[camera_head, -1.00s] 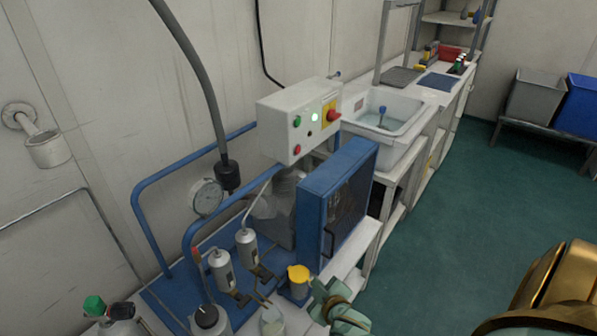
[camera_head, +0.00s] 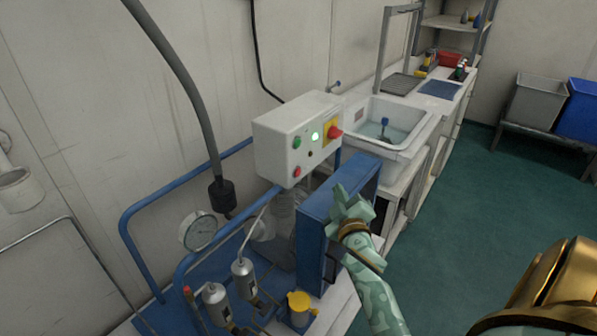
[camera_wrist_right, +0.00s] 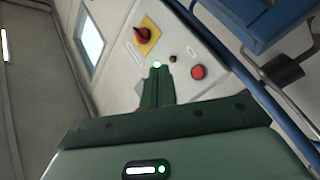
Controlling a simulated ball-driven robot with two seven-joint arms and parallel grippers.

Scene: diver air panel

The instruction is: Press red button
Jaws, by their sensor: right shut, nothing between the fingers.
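The white control box (camera_head: 283,150) on the blue-framed unit carries a round red button (camera_head: 297,171) low on its front. Above it are a green button (camera_head: 297,142) and a lit green lamp (camera_head: 315,136). A red knob on a yellow plate (camera_head: 334,132) sits at the right. My right gripper (camera_head: 341,195) is shut and empty, below and right of the box in the head view. In the right wrist view, the shut fingers (camera_wrist_right: 157,70) point at the panel; the red button (camera_wrist_right: 198,72) shows right of their tips, apart from them. My left gripper is not seen.
A blue housing (camera_head: 318,225) stands below the box, beside my right gripper. A gauge (camera_head: 198,231), a hanging hose (camera_head: 195,100) and blue rails lie left. A sink (camera_head: 393,113) is behind. Green floor (camera_head: 480,200) is open at right.

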